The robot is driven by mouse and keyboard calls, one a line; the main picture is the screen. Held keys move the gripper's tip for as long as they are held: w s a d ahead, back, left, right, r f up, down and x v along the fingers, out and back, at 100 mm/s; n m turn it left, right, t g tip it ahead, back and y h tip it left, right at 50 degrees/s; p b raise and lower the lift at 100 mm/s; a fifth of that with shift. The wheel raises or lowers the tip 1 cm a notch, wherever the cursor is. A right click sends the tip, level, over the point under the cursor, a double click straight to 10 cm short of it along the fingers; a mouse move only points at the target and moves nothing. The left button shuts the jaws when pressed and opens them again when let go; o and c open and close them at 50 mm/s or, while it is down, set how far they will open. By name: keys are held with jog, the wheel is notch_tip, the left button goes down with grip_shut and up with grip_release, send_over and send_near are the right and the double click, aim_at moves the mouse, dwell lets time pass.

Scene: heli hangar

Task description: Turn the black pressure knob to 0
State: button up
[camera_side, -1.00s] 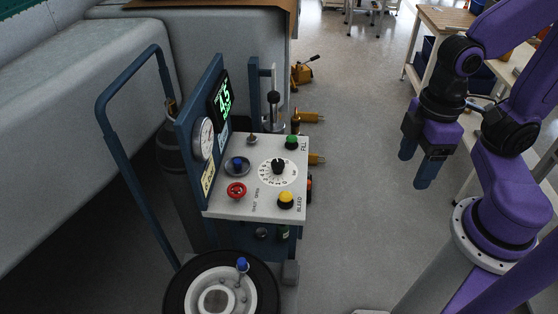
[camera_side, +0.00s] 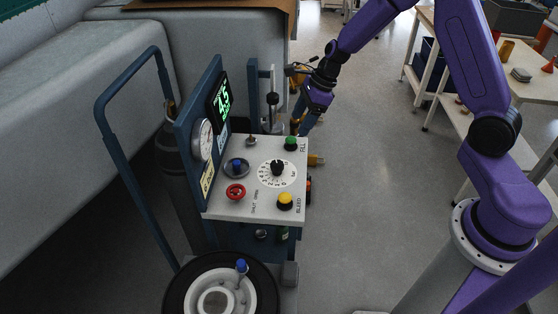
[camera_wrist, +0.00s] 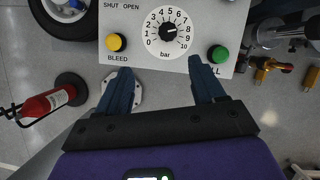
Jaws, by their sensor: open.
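The black pressure knob (camera_side: 278,168) sits at the centre of a white numbered dial on the light panel (camera_side: 225,208) of the cart. In the wrist view the knob (camera_wrist: 168,32) is near the top centre, with a bar scale around it. A pale mark on its right side seems to point towards the 7 or 8, but it is small. My gripper (camera_side: 305,125) is beyond the panel's far right corner, beside the green button. In the wrist view my gripper (camera_wrist: 160,66) is open and empty, its fingers apart below the dial and not touching the knob.
A green FILL button (camera_side: 291,143), yellow BLEED button (camera_side: 285,201) and red valve (camera_side: 236,191) surround the dial. An upright panel with a gauge (camera_side: 203,140) and green display (camera_side: 221,98) stands on the left. A red extinguisher (camera_wrist: 48,101) lies left in the wrist view.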

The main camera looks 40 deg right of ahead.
aim_at(277, 163)
jog(key=shift+m, duration=0.5)
jog(key=x, duration=0.6)
jog(key=d+x, duration=0.1)
jog(key=x, duration=0.5)
jog(key=w+x, duration=0.1)
jog(key=x, duration=0.5)
jog(key=shift+d+f, duration=0.1)
jog(key=shift+d, duration=0.05)
jog(key=c, duration=1)
